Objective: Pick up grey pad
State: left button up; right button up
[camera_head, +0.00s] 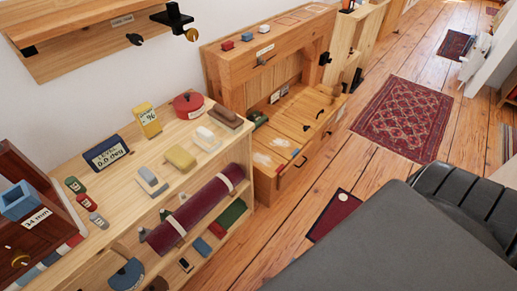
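A grey pad-like block (150,178) lies on top of the wooden shelf unit (112,225), left of a yellow block (180,157). A paler, whitish-grey block (206,139) lies further back, beyond the yellow one. I cannot tell for certain which of the two is the grey pad. Neither gripper shows in the head view.
A blue level display (107,153), yellow box (146,120), red round case (188,105) and brown block (226,116) share the shelf top. A dark red roll (195,210) lies below. A wooden cabinet (240,80) adjoins. Floor (320,185) beside it is partly clear.

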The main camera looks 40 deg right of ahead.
aim_at(151, 182)
jog(key=z, duration=1.95)
jog(key=i, duration=1.7)
jog(key=u, duration=2.4)
